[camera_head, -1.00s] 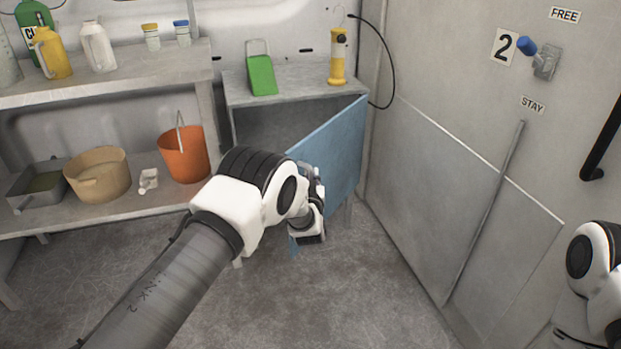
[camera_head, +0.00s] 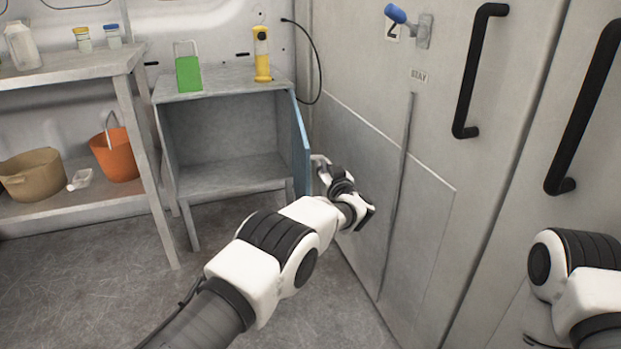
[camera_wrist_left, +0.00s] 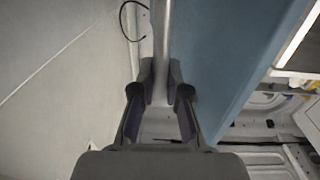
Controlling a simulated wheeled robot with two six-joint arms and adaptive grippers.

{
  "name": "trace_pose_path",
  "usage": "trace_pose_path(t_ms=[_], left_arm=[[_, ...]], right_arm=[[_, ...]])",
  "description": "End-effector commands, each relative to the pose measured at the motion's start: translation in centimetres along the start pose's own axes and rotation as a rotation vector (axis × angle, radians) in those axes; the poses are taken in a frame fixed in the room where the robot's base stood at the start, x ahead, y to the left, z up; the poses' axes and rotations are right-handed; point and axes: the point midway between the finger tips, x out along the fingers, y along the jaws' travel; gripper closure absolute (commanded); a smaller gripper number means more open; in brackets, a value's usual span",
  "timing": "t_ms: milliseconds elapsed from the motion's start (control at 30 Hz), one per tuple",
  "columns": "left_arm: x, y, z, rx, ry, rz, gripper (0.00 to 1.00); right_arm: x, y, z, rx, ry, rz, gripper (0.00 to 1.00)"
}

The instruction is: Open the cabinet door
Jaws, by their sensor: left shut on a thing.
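The door also fills the upper right of the left wrist view (camera_wrist_left: 225,60). My left gripper (camera_head: 318,165) is at the door's outer side, near its free edge. In the left wrist view its fingers (camera_wrist_left: 161,80) are shut around a grey bar, the door handle (camera_wrist_left: 161,35). My right arm shows at the lower right, but its gripper is out of view.
A green object (camera_head: 188,73) and a yellow lantern (camera_head: 262,55) stand on the cabinet top. A shelf (camera_head: 125,62) with an orange bucket (camera_head: 114,158) is at left. The grey wall with black handles (camera_head: 478,75) is close on the right.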

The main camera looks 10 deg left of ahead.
Motion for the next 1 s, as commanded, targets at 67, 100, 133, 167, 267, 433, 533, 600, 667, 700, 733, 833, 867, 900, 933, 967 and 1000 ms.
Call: trace_pose_path(t_ms=[67, 100, 133, 167, 267, 433, 533, 600, 667, 700, 733, 833, 867, 900, 933, 967, 1000], left_arm=[[0.15, 0.39, -0.06, -0.004, 0.004, 0.000, 1.00], [0.16, 0.55, -0.09, -0.002, 0.003, 0.001, 1.00], [0.17, 0.66, -0.16, -0.003, 0.004, 0.002, 1.00], [0.18, 0.74, -0.23, -0.003, 0.004, 0.002, 1.00], [0.21, 0.84, -0.33, -0.001, 0.004, 0.002, 1.00], [0.24, 0.81, -0.41, -0.001, 0.004, 0.002, 1.00], [0.26, 0.79, -0.43, -0.002, 0.005, 0.001, 1.00], [0.27, 0.77, -0.43, -0.002, 0.005, 0.001, 0.73], [0.25, 0.78, -0.39, -0.002, 0.005, 0.001, 0.61], [0.22, 0.80, -0.35, -0.001, 0.004, 0.001, 0.61], [0.21, 0.82, -0.32, -0.001, 0.004, 0.002, 0.61], [0.17, 0.85, -0.25, -0.001, 0.003, 0.002, 0.61], [0.16, 0.86, -0.23, -0.001, 0.003, 0.002, 0.61], [0.15, 0.86, -0.22, -0.001, 0.002, 0.002, 0.61], [0.15, 0.87, -0.25, -0.001, 0.002, 0.003, 0.61], [0.15, 0.88, -0.36, -0.001, 0.003, 0.003, 0.61], [0.15, 0.89, -0.63, -0.001, 0.003, 0.003, 0.61]], right_arm=[[0.50, 0.00, 0.00, 0.000, 0.000, 0.000, 0.60], [0.57, 0.00, 0.00, 0.000, 0.000, 0.000, 0.60], [0.60, 0.00, 0.00, 0.000, 0.000, 0.000, 0.60], [0.62, 0.00, 0.00, 0.000, 0.000, 0.000, 0.60], [0.63, 0.01, 0.00, 0.000, 0.000, 0.000, 0.60], [0.59, 0.01, 0.00, 0.000, 0.000, 0.000, 0.60], [0.59, 0.01, 0.00, 0.000, 0.000, 0.000, 0.60], [0.59, 0.01, 0.00, 0.000, 0.000, 0.000, 0.60], [0.59, 0.01, 0.00, 0.000, 0.000, 0.000, 0.60], [0.59, 0.01, 0.00, 0.000, 0.000, 0.000, 0.60], [0.60, 0.01, 0.00, 0.000, 0.000, 0.000, 0.60], [0.60, 0.01, 0.00, 0.000, 0.000, 0.000, 0.60], [0.61, 0.01, 0.00, 0.000, 0.000, 0.000, 0.60], [0.61, 0.01, 0.00, 0.000, 0.000, 0.000, 0.60], [0.61, 0.01, 0.00, 0.000, 0.000, 0.000, 0.60], [0.60, 0.01, 0.00, 0.000, 0.000, 0.000, 0.60], [0.60, 0.01, 0.00, 0.000, 0.000, 0.000, 0.60]])
